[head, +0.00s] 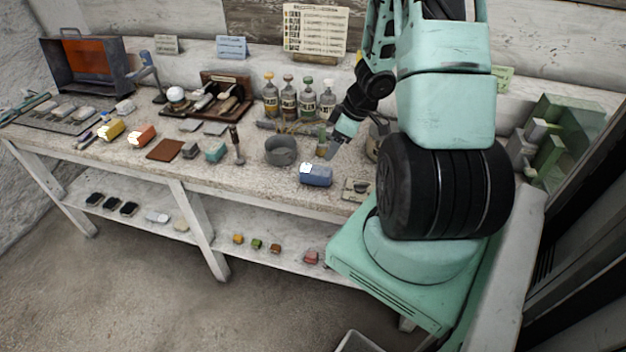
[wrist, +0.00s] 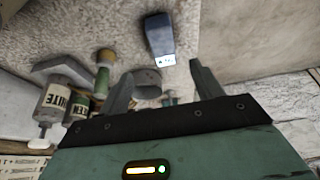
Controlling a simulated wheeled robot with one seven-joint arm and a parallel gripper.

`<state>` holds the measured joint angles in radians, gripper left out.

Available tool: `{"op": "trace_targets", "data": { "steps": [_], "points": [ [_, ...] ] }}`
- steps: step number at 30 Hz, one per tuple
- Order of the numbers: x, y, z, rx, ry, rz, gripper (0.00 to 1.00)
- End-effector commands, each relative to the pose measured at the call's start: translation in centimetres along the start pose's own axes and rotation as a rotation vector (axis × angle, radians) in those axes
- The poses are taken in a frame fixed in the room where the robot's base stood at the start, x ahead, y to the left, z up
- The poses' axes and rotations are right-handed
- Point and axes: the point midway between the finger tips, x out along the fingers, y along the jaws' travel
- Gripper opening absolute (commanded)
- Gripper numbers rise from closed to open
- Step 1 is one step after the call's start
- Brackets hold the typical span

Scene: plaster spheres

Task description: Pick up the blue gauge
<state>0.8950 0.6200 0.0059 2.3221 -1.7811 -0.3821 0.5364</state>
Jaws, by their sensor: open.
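The blue gauge (head: 316,175) is a small rounded blue box with a pale face, lying near the front edge of the bench. In the wrist view it shows as a dark blue block (wrist: 159,34) with a white marked end, beyond the fingertips and about centred between them. My gripper (head: 335,151) hangs above the bench, behind and slightly right of the gauge, apart from it. In the wrist view its two fingers (wrist: 160,78) are spread with nothing held between them.
A grey round pot (head: 281,151) stands left of the gauge. Several labelled bottles (head: 288,98) stand behind it. A small beige item (head: 356,189) lies to its right. Yellow (head: 110,130) and orange (head: 142,135) gauges lie farther left. A lower shelf (head: 205,232) holds small blocks.

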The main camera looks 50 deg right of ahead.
Motion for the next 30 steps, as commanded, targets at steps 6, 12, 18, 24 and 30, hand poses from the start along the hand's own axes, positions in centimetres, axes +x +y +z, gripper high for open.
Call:
{"op": "trace_targets", "data": {
  "steps": [6,12,18,24,30],
  "points": [
    [4.9,0.0,0.1,0.001,0.001,-0.001,0.65],
    [6.5,0.0,0.0,0.0,0.0,0.001,0.65],
    [8.6,-0.3,-0.1,0.0,0.001,-0.001,0.65],
    [11.2,-0.5,-0.4,-0.001,0.0,0.002,0.65],
    [11.8,-0.5,-0.5,-0.002,-0.001,0.002,0.65]
  ]
}}
